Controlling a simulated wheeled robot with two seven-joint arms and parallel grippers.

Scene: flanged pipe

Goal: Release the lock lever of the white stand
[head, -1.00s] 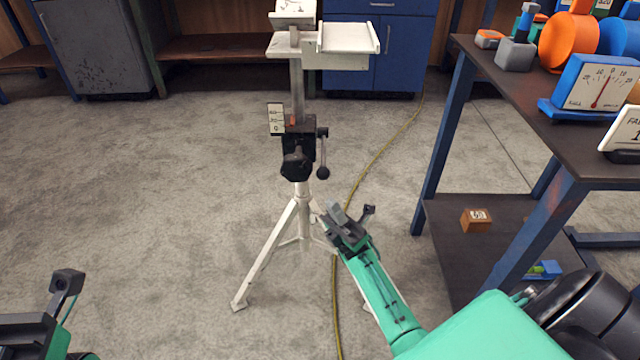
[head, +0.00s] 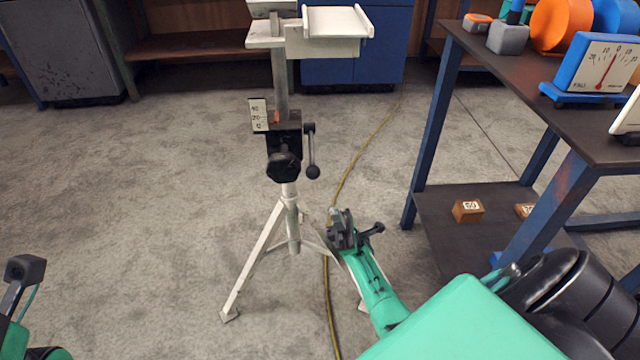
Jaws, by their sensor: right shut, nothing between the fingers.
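The white stand (head: 288,200) stands upright on its tripod legs in the middle of the head view. Its black clamp body (head: 284,150) sits halfway up the post. The lock lever (head: 311,152), a dark rod with a ball at its lower end, hangs down on the right side of the clamp. My right gripper (head: 337,218) is shut and empty, below and a little right of the lever's ball, apart from it. My left arm shows only at the lower left edge; part of the left gripper (head: 24,270) is there, its fingers not clear.
A dark table with blue legs (head: 437,140) stands on the right, with a dial gauge (head: 598,70) and orange and blue parts on top. Its lower shelf holds a small brown block (head: 468,210). A yellow cable (head: 345,180) runs along the floor. The floor left of the stand is clear.

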